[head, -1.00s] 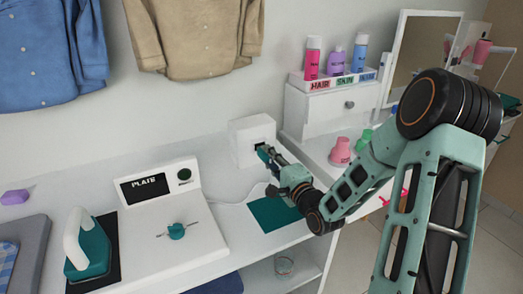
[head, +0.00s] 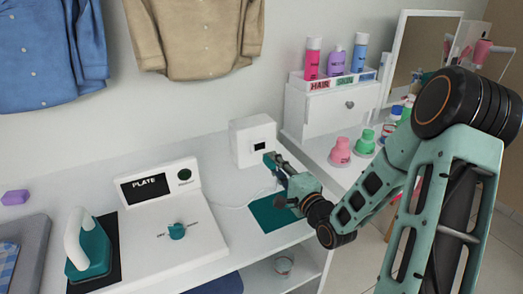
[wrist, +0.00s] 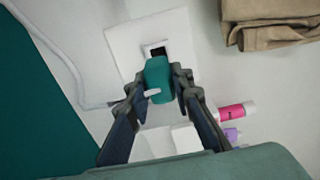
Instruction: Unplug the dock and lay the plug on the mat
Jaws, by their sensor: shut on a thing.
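In the head view my gripper (head: 271,161) is right of and below the socket. The teal mat (head: 275,214) lies bare on the white top, below the gripper.
A white panel labelled PLATE (head: 160,186) with a teal knob and an iron (head: 88,250) stand to the left. A white cord (head: 230,206) runs along the top near the mat. Bottles and a drawer box (head: 325,112) stand at the right.

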